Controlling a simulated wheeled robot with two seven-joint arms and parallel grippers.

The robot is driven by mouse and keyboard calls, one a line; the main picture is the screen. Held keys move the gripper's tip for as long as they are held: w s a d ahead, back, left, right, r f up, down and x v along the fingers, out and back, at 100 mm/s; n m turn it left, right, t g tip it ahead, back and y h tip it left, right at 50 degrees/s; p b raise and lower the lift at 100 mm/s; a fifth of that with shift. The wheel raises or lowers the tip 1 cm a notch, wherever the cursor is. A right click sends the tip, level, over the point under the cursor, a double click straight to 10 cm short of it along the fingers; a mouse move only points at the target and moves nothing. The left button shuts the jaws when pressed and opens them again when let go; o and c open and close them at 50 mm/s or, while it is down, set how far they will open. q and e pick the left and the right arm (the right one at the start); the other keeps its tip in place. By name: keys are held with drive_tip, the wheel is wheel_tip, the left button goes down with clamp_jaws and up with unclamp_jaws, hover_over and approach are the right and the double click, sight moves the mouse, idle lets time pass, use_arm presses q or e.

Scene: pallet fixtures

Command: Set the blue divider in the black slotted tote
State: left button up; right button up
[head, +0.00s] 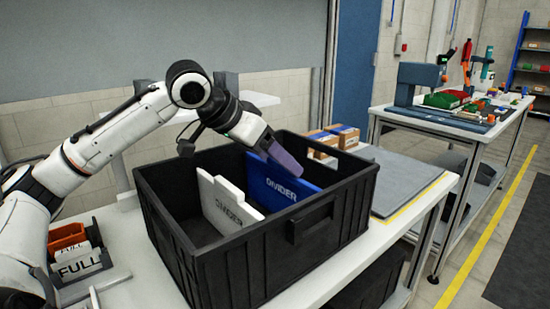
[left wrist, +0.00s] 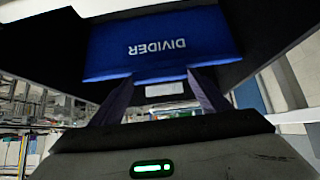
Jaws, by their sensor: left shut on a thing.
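The black slotted tote (head: 310,255) stands on a white bench. The blue divider (head: 279,188), lettered DIVIDER, is upright inside it, its lower part hidden by the tote's front wall. A white divider (head: 226,206) stands in the tote to its left. My left gripper (head: 287,160) reaches over the tote and is shut on the top of the blue divider. In the left wrist view the blue divider (left wrist: 158,43) extends away beyond the gripper's two purple fingers (left wrist: 162,95). Whether the divider is seated in slots is hidden. My right gripper is not in view.
An orange bin (head: 68,237) and white FULL cards (head: 80,266) are at the left, beside the tote. Cardboard boxes (head: 325,148) stand behind it, and a grey mat (head: 405,180) lies to its right. A second bench (head: 450,128) holds tools and parts.

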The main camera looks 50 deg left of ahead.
use_arm(q)
drive_tip(key=o, duration=1.6)
drive_tip(key=shift+b+v, duration=1.3)
drive_tip(key=shift+v, duration=3.95)
